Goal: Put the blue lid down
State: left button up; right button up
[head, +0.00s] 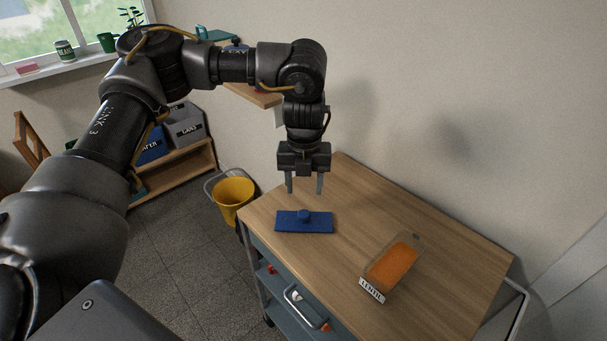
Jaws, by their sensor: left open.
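The blue lid (289,225) is a flat rectangle with a round knob on top. It lies flat on the wooden top of the cart (447,262), close to the cart's left front edge. My left gripper (304,188) hangs above and a little behind the lid, fingers pointing down. Its fingers are apart, with nothing between them and clear of the knob. My right gripper is out of view.
An open container of orange contents (391,264) with a white label stands on the cart, right of the lid. A yellow bucket (233,194) stands on the floor left of the cart. A small wall shelf (254,95) is behind my arm. The cart top's back right is clear.

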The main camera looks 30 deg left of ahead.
pick_arm(q)
notch_tip(320, 180, up, 3)
jog(key=shift+r, duration=0.15)
dwell(0.5)
